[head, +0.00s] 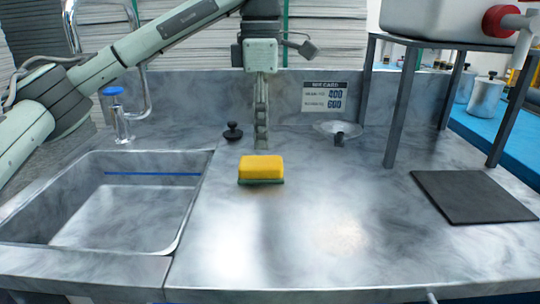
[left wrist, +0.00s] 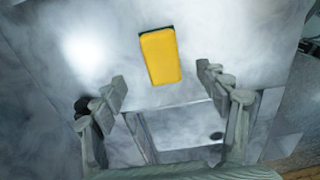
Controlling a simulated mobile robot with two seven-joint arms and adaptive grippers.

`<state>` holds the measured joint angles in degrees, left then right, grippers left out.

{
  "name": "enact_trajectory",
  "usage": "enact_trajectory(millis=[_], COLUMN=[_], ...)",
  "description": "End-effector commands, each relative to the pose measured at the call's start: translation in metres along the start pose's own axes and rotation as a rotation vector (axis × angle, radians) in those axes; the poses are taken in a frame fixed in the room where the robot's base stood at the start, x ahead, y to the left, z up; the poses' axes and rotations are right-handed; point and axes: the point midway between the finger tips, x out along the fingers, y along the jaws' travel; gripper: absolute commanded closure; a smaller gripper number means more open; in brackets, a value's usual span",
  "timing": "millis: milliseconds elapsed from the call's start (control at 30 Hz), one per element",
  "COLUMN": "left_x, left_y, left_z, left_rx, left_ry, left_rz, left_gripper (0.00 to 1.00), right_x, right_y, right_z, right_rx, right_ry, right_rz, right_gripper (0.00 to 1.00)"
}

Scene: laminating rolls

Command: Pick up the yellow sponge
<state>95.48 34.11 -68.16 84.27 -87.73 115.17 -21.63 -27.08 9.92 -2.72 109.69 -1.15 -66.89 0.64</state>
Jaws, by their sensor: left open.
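The yellow sponge (head: 262,168) with a dark green layer underneath lies on the marbled grey counter (head: 330,220), right of the sink. It also shows in the left wrist view (left wrist: 161,56), beyond the fingertips and between their lines. My left gripper (head: 261,142) points down above the counter, just behind the sponge in the head view. In the left wrist view its two fingers (left wrist: 161,78) stand wide apart with nothing between them. The gripper is open and does not touch the sponge. My right gripper is in neither view.
A sink (head: 125,205) with a blue-topped tap (head: 118,112) is on the left. A black stopper (head: 233,132) and a metal funnel-like dish (head: 338,129) stand at the back. A metal stand (head: 403,110) and a dark mat (head: 472,196) are on the right. The front counter is clear.

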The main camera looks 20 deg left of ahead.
Motion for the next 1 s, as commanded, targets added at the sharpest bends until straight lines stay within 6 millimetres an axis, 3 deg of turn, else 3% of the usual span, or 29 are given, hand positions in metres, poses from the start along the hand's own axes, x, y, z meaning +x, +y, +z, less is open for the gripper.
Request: enact_trajectory(millis=[167, 367, 500, 833, 1000], left_x=[0.021, 0.045, 0.066, 0.076, 0.076], left_y=[0.0, 0.0, 0.0, 0.0, 0.0], left_z=[0.0, -0.002, -0.002, -0.002, -0.002], left_rx=[0.0, -0.001, -0.001, 0.0, 0.0], left_ry=[0.001, 0.003, 0.001, 0.0, 0.0], left_rz=[-0.004, -0.004, -0.003, -0.001, -0.001], left_gripper=[0.26, 0.26, 0.26, 0.26, 0.44], right_x=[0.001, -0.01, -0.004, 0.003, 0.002], right_y=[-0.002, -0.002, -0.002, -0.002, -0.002], right_z=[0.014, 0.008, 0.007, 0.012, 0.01], right_rx=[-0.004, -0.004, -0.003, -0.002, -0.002], right_ry=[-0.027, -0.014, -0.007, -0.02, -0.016], right_rz=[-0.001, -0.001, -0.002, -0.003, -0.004], right_gripper=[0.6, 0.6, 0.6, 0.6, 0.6])
